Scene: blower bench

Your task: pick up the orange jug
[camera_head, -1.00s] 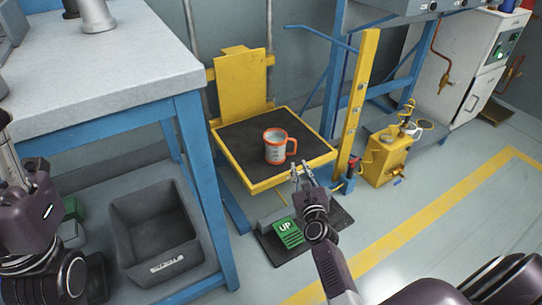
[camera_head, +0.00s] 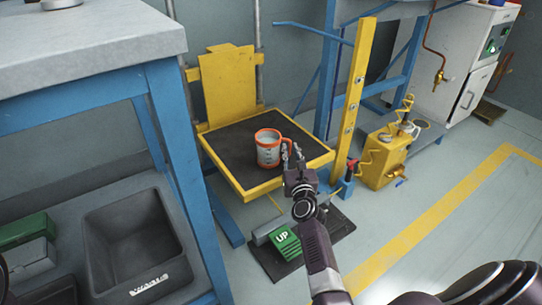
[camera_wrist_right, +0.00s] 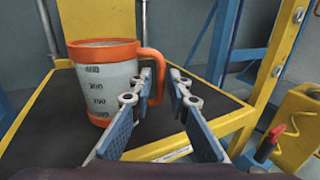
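The orange jug (camera_head: 268,150) has a pale, graduated body with an orange rim, base and handle. It stands upright on the black top of the yellow lift platform (camera_head: 250,193). In the right wrist view the jug (camera_wrist_right: 108,88) is left of centre, its handle (camera_wrist_right: 158,62) toward the fingertips. My right gripper (camera_head: 292,153) is at the jug's handle side. In the wrist view its fingers (camera_wrist_right: 164,78) are apart, with the handle's lower part at or between the tips; contact cannot be told. My left gripper is out of view.
A yellow post (camera_head: 355,105) with a red-handled part stands right of the platform. A yellow canister (camera_head: 386,160) is on the floor beyond. A blue-legged bench (camera_head: 90,62) is left, with a grey bin (camera_head: 138,245) below. A green UP pedal (camera_head: 286,242) lies under the platform.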

